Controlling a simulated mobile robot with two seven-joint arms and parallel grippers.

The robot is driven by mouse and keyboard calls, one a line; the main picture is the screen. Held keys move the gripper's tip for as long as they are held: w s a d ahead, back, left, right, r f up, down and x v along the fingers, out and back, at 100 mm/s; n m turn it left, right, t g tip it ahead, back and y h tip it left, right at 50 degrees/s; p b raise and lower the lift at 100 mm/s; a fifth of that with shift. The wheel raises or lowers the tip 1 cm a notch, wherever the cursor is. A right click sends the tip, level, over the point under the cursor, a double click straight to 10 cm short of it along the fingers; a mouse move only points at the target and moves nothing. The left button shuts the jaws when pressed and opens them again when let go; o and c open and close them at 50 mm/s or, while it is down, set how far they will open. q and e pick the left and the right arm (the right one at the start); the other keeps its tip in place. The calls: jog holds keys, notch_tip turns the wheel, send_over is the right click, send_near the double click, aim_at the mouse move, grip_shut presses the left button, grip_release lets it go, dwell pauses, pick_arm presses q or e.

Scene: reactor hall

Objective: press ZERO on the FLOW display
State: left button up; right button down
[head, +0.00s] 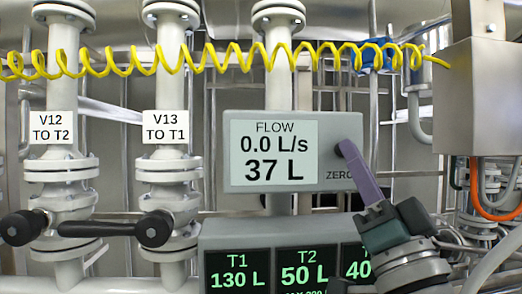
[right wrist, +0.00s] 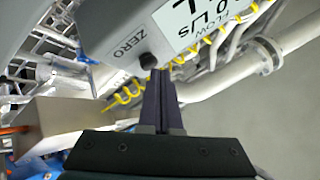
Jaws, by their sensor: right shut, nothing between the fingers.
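The FLOW display (head: 274,153) is a grey box on a pipe in the middle of the head view. Its screen reads 0.0 L/s and 37 L. The dark round ZERO button (head: 339,149) is at the right of its face, above the printed word ZERO. It also shows in the right wrist view (right wrist: 147,60). My right gripper (head: 347,148) is shut and empty, its fingertips at the button and partly covering it. In the right wrist view the fingertips (right wrist: 158,72) are right beside the button; I cannot tell if they touch it. My left gripper is not in view.
A panel reading T1 130 L and T2 50 L (head: 240,270) sits below the display, partly behind my right arm. Valves V12 (head: 22,227) and V13 (head: 155,228) have black-ended handles at left. A coiled yellow hose (head: 195,66) crosses above. A metal box (head: 490,95) stands at right.

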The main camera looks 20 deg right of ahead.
jog(key=shift+w+d, duration=0.1)
jog(key=shift+w, duration=0.3)
jog(key=shift+s, duration=0.1)
dwell(0.5)
jog(key=shift+s+a+p, duration=0.25)
jog(key=shift+s+p, duration=0.05)
jog(key=shift+s, duration=0.5)
jog(key=s+p, duration=0.1)
jog(key=s, duration=0.1)
jog(key=s+a+p, duration=0.1)
jog(key=s, duration=0.2)
jog(key=shift+a, duration=0.1)
jog(key=shift+w+y, duration=0.1)
jog(key=shift+y, duration=0.2)
